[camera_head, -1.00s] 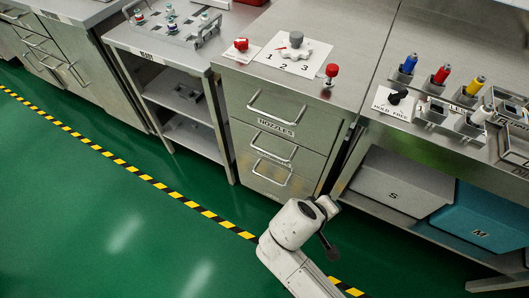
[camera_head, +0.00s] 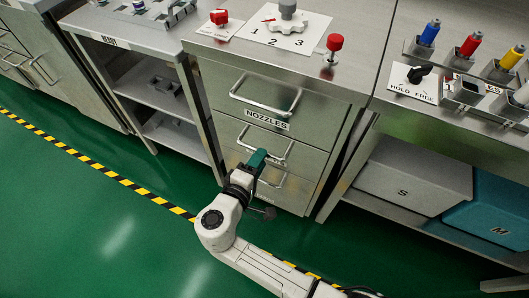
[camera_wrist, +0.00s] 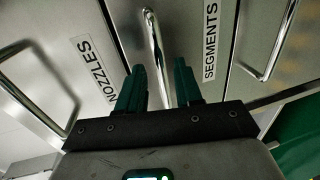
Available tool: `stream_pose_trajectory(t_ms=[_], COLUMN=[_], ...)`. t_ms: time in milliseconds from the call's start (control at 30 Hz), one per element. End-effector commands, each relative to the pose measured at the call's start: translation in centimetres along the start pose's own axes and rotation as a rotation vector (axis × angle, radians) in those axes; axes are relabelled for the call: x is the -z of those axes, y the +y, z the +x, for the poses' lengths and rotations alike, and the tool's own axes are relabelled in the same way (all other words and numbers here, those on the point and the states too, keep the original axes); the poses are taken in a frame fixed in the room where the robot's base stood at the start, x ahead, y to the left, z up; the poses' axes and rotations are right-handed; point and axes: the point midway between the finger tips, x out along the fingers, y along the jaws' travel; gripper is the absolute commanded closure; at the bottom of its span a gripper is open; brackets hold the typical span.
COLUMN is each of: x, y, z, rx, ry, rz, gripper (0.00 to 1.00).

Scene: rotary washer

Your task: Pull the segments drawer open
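The grey drawer cabinet (camera_head: 265,85) shows three stacked drawers with bar handles. The wrist view is turned sideways; there the SEGMENTS label (camera_wrist: 210,42) sits beside the middle handle (camera_wrist: 153,40), on the middle drawer. My gripper (camera_wrist: 158,72) has two green fingers spread apart, one on each side of that handle bar, with gaps visible. In the head view my gripper (camera_head: 258,160) is at the middle handle (camera_head: 279,150) and hides part of it and the SEGMENTS label. The middle drawer looks shut.
The top handle (camera_head: 265,106) with its NOZZLES label (camera_head: 267,119) is just above. The bottom drawer's handle also shows in the wrist view (camera_wrist: 268,45). An open shelf (camera_head: 160,90) stands left, a grey bin (camera_head: 410,180) right. The green floor in front is free.

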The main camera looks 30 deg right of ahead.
Motion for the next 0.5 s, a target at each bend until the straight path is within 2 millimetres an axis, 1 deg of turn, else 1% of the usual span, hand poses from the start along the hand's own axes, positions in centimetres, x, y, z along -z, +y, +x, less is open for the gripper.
stream_pose_trajectory(t_ms=[33,200,333,500], x=[-0.1,0.0,-0.1,0.0], y=[-0.1,-0.1,-0.1,0.0], z=[0.9,3.0,3.9,4.1], rx=[0.0,0.001,0.001,0.001], ry=[-0.003,-0.002,-0.001,0.0], rz=[0.001,0.0,0.001,0.0], gripper=[0.65,0.65,0.65,0.65])
